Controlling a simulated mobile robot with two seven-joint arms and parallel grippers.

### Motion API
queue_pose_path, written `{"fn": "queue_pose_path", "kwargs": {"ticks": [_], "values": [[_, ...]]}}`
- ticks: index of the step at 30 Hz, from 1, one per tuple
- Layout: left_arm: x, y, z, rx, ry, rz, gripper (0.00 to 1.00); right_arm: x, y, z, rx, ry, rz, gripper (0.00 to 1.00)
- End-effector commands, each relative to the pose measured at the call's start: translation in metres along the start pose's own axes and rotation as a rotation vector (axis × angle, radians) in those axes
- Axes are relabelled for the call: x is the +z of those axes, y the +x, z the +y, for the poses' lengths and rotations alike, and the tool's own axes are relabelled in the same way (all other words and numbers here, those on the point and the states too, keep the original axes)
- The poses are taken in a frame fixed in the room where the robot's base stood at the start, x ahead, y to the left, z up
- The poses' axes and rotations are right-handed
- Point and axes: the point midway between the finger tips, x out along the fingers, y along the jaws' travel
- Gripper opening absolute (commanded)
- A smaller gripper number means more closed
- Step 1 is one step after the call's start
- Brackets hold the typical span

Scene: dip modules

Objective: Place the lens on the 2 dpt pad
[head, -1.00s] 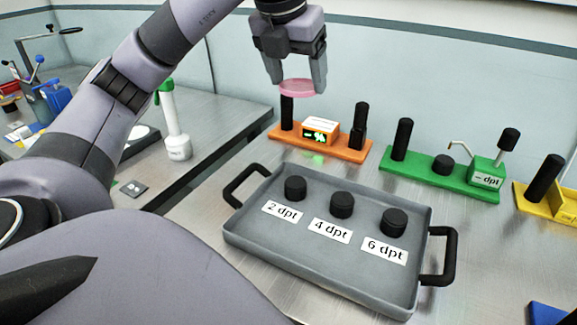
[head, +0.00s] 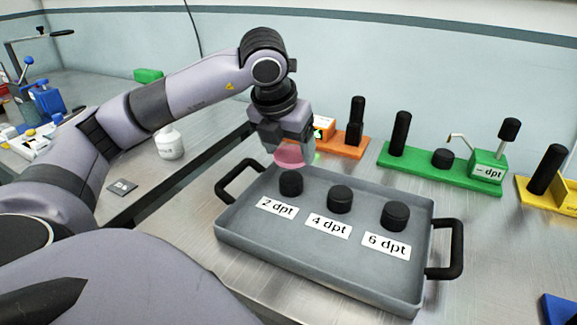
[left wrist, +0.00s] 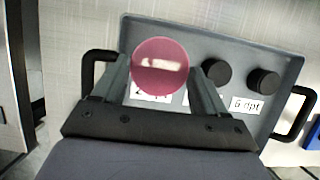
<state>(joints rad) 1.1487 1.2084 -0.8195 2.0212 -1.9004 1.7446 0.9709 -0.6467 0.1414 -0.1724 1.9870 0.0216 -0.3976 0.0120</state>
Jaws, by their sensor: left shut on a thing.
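A pink round lens (head: 290,156) is held between the fingers of my left gripper (head: 287,147), just above and behind the 2 dpt pad. The lens also fills the space between the fingertips in the left wrist view (left wrist: 160,66), where it covers the 2 dpt pad and part of its label. The 2 dpt pad (head: 291,184) is a black round post on the grey tray, and no lens rests on it. The 4 dpt pad (head: 339,200) and 6 dpt pad (head: 395,216) stand to its right. My right gripper is not in view.
The grey tray (head: 300,268) has black handles at both ends. Behind it stand an orange fixture (head: 345,147), a green fixture (head: 430,165) and a yellow fixture (head: 565,195) with black posts. A white bottle (head: 169,143) stands on the side table.

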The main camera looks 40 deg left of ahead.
Motion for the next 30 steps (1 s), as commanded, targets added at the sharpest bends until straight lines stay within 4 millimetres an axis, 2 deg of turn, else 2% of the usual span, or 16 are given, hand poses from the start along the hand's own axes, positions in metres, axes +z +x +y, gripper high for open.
{"fn": "queue_pose_path", "kwargs": {"ticks": [7,16,21,22,23,24,30], "values": [[-0.015,0.034,0.001,0.003,0.001,0.003,0.39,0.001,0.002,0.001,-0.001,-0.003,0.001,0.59],[-0.016,0.037,0.0,0.0,0.0,0.0,0.39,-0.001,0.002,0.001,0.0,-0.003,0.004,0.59],[-0.018,0.043,0.0,0.0,0.0,0.001,0.39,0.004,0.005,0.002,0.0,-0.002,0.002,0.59],[-0.017,0.041,0.0,0.001,0.0,0.001,0.82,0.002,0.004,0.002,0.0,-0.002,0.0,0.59],[-0.017,0.04,0.0,0.001,0.0,0.001,0.92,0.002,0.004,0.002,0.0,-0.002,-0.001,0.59],[-0.017,0.04,0.0,0.001,0.0,0.001,0.98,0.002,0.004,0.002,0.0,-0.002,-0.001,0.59],[-0.017,0.04,0.0,0.0,0.0,0.001,0.98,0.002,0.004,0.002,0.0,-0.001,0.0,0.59]]}}
